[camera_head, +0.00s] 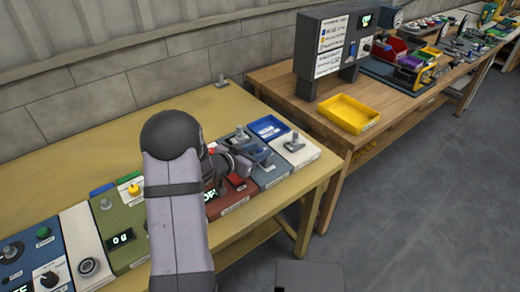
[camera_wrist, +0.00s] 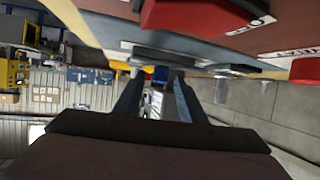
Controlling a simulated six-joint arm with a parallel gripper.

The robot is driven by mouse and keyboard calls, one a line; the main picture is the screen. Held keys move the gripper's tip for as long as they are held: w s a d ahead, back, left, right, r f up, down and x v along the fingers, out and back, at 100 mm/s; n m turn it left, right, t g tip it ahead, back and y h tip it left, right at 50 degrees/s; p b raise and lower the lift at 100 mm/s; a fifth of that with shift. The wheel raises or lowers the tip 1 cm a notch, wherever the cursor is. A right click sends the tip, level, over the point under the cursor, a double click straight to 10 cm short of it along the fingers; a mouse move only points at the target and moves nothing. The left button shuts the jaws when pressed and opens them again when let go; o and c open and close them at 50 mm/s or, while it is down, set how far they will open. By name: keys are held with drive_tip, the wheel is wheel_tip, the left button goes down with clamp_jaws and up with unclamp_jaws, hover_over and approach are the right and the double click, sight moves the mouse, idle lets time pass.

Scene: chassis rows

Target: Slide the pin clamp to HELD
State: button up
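My gripper (camera_head: 240,165) is low over the chassis row on the near bench, beside the red and blue-grey modules, partly hidden by my own arm. In the wrist view its two fingers (camera_wrist: 157,88) stand apart, with no held thing visible between them. I cannot tell for sure which part is the pin clamp, and no HELD mark is readable. A grey upright post (camera_head: 240,132) stands on the blue-grey module (camera_head: 272,173) just beyond the gripper. A grey T-shaped handle (camera_head: 294,140) stands on the white module to its right.
A red block (camera_wrist: 195,14) overhangs the top of the wrist view. Green and white modules with knobs stand to the left. A second bench (camera_head: 285,85) with a yellow bin (camera_head: 347,113) is beyond. The near bench's back left is mostly clear.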

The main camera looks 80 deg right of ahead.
drive_tip(key=shift+x, duration=0.75)
drive_tip(key=shift+c, duration=0.3)
clamp_jaws()
drive_tip(key=shift+w+d+r+p, duration=0.1)
drive_tip(key=shift+w+d+p, duration=0.6)
drive_tip(key=shift+w+d, duration=0.55)
drive_tip(key=shift+o, duration=0.3)
unclamp_jaws()
drive_tip(key=shift+a, duration=0.1)
